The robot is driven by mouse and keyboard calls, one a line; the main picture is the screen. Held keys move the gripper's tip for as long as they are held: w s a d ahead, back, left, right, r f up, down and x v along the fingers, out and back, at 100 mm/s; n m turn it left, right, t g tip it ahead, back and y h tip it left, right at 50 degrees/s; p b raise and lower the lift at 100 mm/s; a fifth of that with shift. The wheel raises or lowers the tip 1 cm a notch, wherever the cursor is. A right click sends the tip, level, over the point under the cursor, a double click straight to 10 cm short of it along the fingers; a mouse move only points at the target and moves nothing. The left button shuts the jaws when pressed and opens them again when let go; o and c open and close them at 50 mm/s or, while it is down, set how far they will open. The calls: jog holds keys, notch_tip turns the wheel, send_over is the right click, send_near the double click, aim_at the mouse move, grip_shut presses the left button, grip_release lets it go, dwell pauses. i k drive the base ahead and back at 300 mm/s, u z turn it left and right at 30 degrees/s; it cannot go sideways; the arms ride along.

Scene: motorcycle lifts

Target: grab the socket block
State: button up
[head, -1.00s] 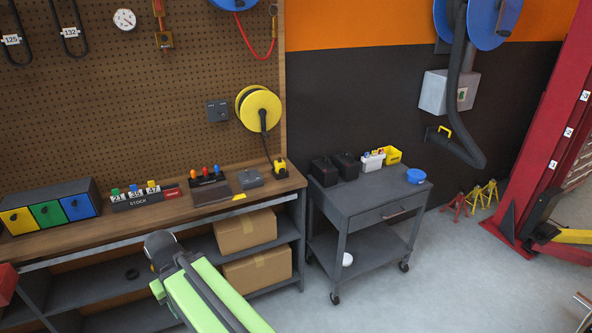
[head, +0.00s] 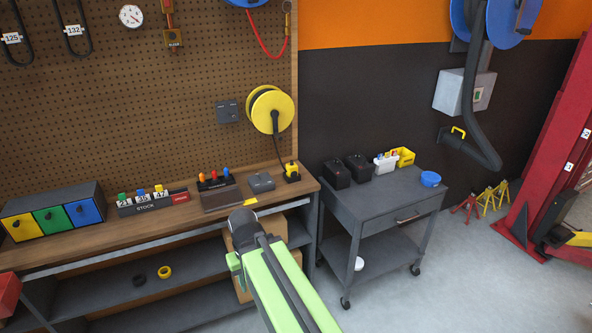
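A small yellow block (head: 291,171), which looks like the socket block, stands on the right end of the wooden workbench (head: 160,222). A dark cord runs down to it from the yellow reel (head: 271,108) on the pegboard. My green arm reaches up from the bottom of the head view, and its dark joint is in front of the bench edge, below and left of the yellow block. My gripper is not visible; the arm hides what lies beyond that joint. Nothing touches the yellow block that I can see.
A grey box (head: 261,183) and a holder with coloured handles (head: 217,190) sit left of the block. A stock rack (head: 150,203) and coloured drawers (head: 52,212) are farther left. A grey cart (head: 385,199) stands right of the bench.

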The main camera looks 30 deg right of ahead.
aim_at(292, 170)
jog(key=i, duration=0.9)
jog(key=u, duration=0.05)
